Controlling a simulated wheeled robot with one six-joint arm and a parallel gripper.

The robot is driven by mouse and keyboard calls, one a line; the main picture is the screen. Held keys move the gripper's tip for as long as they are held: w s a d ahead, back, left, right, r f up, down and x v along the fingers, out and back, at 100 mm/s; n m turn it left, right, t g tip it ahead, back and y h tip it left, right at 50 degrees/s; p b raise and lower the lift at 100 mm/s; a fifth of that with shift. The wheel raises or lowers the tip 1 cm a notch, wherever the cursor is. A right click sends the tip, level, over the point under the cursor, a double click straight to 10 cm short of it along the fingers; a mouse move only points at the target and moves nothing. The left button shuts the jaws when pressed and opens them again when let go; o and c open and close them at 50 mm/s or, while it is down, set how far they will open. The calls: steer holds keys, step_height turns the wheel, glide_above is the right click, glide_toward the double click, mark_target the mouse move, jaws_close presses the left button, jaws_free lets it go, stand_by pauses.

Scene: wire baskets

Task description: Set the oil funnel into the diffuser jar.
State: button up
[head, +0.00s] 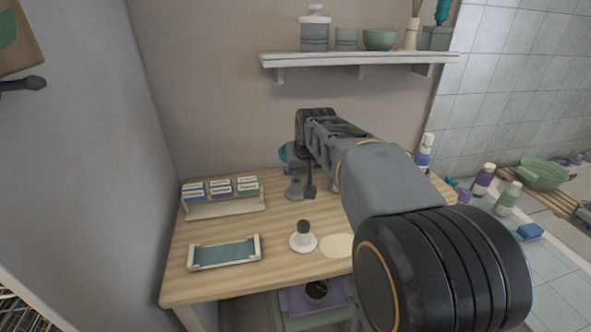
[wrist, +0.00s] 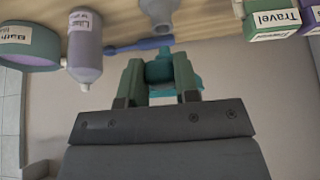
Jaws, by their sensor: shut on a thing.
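My gripper (wrist: 160,72) is shut on a teal piece (wrist: 160,90), which I take to be the oil funnel. Its shape is partly hidden between the green fingers. In the head view a teal rounded edge (head: 285,154) shows beside my gripper's dark end, possibly the same piece. A grey narrow-necked vessel (head: 295,190), likely the diffuser jar, stands on the table near the wall. It also shows at the top of the wrist view (wrist: 160,14), apart from the held piece. My arm hides part of the table.
A rack of small boxes (head: 222,208), a teal-bottomed tray (head: 225,253) and a white dish with a dark knob (head: 303,240) are on the table. A lotion bottle (wrist: 84,45), a round tub (wrist: 30,45) and a blue stick (wrist: 138,44) are near my gripper. A shelf (head: 360,60) hangs above.

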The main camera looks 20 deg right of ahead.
steer(key=shift+r+p, duration=1.6)
steer(key=shift+r, duration=0.5)
